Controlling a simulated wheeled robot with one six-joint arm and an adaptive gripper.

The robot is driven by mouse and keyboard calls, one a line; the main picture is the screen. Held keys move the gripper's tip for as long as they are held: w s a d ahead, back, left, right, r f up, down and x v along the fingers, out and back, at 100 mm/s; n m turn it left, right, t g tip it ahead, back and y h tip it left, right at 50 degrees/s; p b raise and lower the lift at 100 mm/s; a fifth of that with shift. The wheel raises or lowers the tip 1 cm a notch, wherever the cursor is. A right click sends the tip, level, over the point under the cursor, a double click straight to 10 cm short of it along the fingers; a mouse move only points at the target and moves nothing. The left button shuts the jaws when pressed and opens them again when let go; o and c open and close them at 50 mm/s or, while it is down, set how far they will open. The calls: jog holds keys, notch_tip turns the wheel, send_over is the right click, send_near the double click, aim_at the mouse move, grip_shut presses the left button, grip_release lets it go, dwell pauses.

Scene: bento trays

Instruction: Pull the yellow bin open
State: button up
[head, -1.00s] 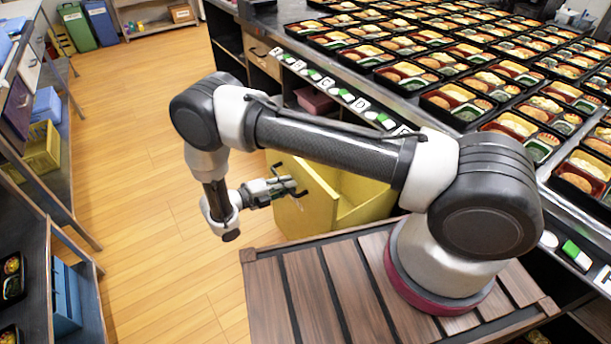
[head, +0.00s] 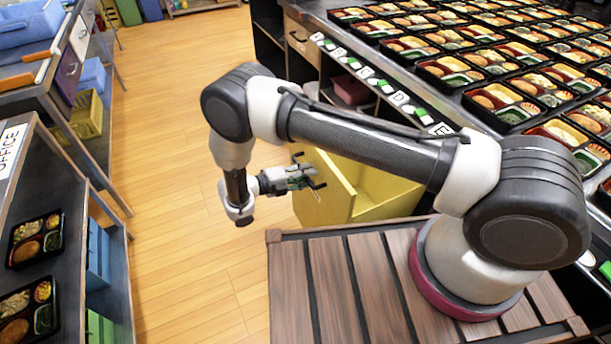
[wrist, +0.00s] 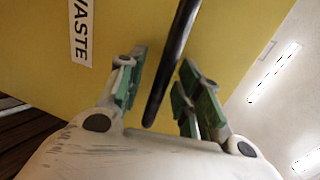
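The yellow bin (head: 328,200) stands out from under the counter, and its open top and inside show in the head view. Its yellow front (wrist: 50,75) fills much of the wrist view, with a white label reading "WASTE" (wrist: 81,30). A dark bar handle (wrist: 170,65) runs across that front. My gripper (head: 312,174) is at the front of the bin. In the wrist view, my gripper (wrist: 163,60) has its green-padded fingers apart on either side of the handle, with visible gaps. Contact with the handle cannot be made out.
The counter (head: 455,118) holds many bento trays. A shelf unit (head: 95,190) with bento trays, a blue bin (head: 97,255) and a green bin (head: 98,328) stands at the left. The wooden floor (head: 185,130) between the shelves and counter is clear.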

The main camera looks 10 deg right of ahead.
jog(key=v, duration=1.2)
dwell(0.3)
